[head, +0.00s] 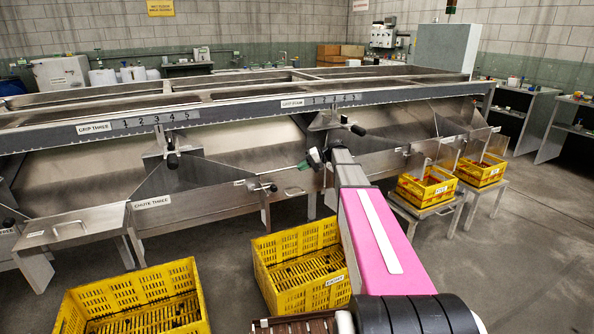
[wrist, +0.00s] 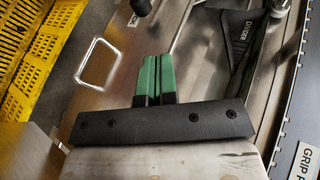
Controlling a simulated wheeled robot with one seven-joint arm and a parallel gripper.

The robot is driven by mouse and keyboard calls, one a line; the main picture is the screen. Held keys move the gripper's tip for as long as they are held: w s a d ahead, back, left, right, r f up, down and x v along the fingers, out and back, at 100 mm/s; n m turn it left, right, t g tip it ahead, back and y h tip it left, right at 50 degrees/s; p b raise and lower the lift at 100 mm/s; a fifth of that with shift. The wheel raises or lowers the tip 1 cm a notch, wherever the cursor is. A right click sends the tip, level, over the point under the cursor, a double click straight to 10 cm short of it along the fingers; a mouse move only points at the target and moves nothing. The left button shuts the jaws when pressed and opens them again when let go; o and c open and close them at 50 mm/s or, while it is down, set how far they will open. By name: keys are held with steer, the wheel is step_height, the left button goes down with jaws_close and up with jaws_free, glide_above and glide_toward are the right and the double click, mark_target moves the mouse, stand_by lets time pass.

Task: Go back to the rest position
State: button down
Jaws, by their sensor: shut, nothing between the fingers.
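My gripper (head: 314,159) is at the front of the steel roller sizer (head: 60,137), near the lever below the second scale. In the wrist view its green fingers (wrist: 153,76) are together, with nothing between them. They are over bare steel, between a bent metal handle (wrist: 98,63) on the left and a dark part marked Divider (wrist: 236,45) on the right. Whether the fingertips touch the steel is hard to tell. My pink arm stretches forward from the lower right of the head view.
A yellow crate (head: 262,250) stands on the floor left of my arm, another (head: 72,312) at lower left. Two more yellow crates (head: 427,200) (head: 497,178) sit on stands at right. Levers (head: 172,160) (head: 358,130) stick out from the sizer. Floor at right is clear.

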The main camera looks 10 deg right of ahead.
stand_by(0.3)
steer(key=s+a+f+g+h, duration=0.1)
steer(key=s+a+f+h, duration=0.15)
steer(key=s+f, duration=0.5)
steer(key=s+a+f+h, duration=0.1)
steer(key=s+f+h, duration=0.25)
steer(key=s, duration=0.65)
steer(key=s+d+f+h, duration=0.1)
steer(key=s+f+h, duration=0.2)
steer(key=s, duration=0.6)
steer(key=s+d+f+n+h, duration=0.1)
steer(key=s+f+h, duration=0.2)
steer(key=s, duration=0.7)
steer(key=shift+s, duration=0.1)
